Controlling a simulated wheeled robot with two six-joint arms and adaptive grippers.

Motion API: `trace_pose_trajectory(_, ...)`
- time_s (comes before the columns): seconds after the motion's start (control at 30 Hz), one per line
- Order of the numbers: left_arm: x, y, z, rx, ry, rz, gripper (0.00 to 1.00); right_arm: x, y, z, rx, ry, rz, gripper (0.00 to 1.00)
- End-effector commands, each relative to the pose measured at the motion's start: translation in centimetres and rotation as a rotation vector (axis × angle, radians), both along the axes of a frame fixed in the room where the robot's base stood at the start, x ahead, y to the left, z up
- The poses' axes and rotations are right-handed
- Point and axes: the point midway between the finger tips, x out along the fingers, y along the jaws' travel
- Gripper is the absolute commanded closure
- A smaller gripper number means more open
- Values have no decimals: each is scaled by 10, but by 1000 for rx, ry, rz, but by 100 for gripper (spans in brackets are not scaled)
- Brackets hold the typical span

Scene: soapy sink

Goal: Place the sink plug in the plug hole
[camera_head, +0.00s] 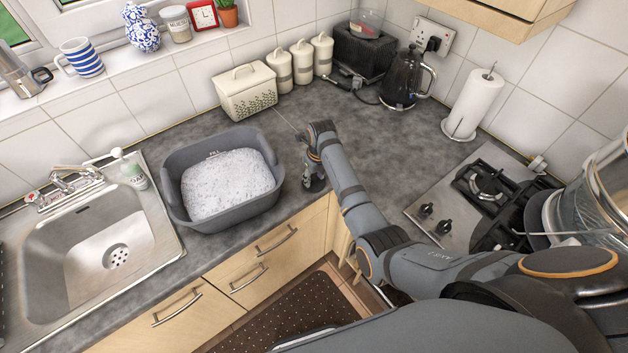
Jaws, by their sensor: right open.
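The steel sink (60,240) is at the left, with its plug hole (116,256) uncovered in the bowl floor and showing several small dark openings. I cannot see the sink plug anywhere. A grey washing-up bowl (235,214) stands on the worktop right of the sink, filled with white suds (228,182) that hide whatever is inside. My right gripper (314,184) is open just right of the bowl, pointing down near the worktop's front edge, with nothing visible in it. My left gripper is out of view.
A tap (76,181) and soap bottle (130,170) stand behind the sink. A bread bin (246,91), canisters (302,64), kettle (403,78) and paper roll (474,105) line the back. A hob (466,205) is at right. The worktop behind my right gripper is clear.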

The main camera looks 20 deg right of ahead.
Motion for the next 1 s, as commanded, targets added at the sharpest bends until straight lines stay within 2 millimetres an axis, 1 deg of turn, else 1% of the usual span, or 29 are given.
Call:
trace_pose_trajectory(0.03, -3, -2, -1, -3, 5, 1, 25, 0, 0, 0, 0, -1, 0, 59)
trace_pose_trajectory(0.13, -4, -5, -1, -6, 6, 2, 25, 0, 0, 0, 0, -1, 0, 59)
trace_pose_trajectory(0.43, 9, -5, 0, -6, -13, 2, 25, 0, 0, 0, 0, 0, 0, 99)
trace_pose_trajectory(0.8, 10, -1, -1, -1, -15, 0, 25, 1, 0, 3, 0, -2, 0, 100)
trace_pose_trajectory(0.87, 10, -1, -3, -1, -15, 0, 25, 1, 0, 9, 0, -4, 0, 100)
trace_pose_trajectory(0.97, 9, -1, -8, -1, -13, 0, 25, 1, 0, 28, 0, -6, 0, 100)
trace_pose_trajectory(1.0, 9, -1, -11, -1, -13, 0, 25, 2, 0, 37, 0, -7, 0, 100)
